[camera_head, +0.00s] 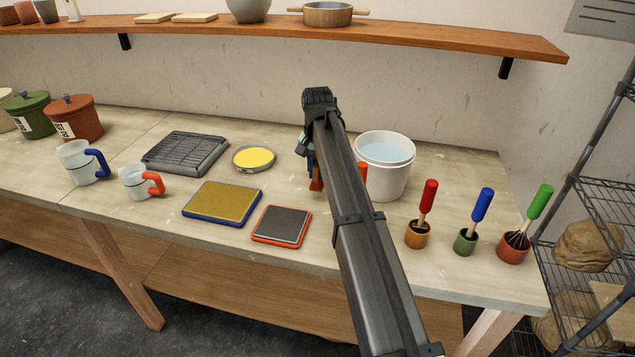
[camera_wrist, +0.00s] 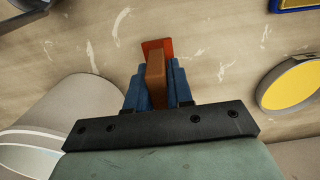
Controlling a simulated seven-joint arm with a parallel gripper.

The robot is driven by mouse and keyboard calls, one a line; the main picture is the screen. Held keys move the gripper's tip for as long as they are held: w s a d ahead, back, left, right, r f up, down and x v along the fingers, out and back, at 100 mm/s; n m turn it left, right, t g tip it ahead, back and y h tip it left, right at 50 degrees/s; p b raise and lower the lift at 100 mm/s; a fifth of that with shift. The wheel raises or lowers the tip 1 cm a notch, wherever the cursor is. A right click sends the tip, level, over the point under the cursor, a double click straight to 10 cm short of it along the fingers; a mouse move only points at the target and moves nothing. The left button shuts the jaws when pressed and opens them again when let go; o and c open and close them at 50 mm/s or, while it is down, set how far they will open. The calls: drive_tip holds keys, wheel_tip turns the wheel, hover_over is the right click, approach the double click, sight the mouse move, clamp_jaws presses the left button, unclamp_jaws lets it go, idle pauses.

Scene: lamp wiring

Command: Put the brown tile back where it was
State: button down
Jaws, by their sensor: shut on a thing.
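The brown tile (camera_head: 316,184) is between the fingers of my gripper (camera_head: 313,168), left of the white bucket and right of the round yellow dish. In the wrist view the blue fingers of my gripper (camera_wrist: 154,88) are shut on the brown tile (camera_wrist: 155,68), which points away from the palm with its narrow edge showing. An orange-red patch (camera_wrist: 158,45) shows at the tile's far end; I cannot tell if it is part of the tile or a thing behind it. Whether the tile touches the table is unclear. My arm hides part of the table.
A white bucket of water (camera_head: 384,165) stands right of my gripper. The yellow dish (camera_head: 254,157), a grey ribbed rack (camera_head: 186,153), a blue-edged pad (camera_head: 222,203) and a red-edged pad (camera_head: 282,226) lie left. Small pots with handled tools (camera_head: 418,234) stand right. A shelf (camera_head: 420,38) runs above.

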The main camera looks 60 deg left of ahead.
sight(317, 181)
drive_tip(key=shift+f, duration=1.95)
drive_tip(key=shift+f, duration=0.1)
drive_tip(key=c, duration=1)
unclamp_jaws()
wheel_tip(317, 181, up, 12)
drive_tip(key=shift+r, duration=0.1)
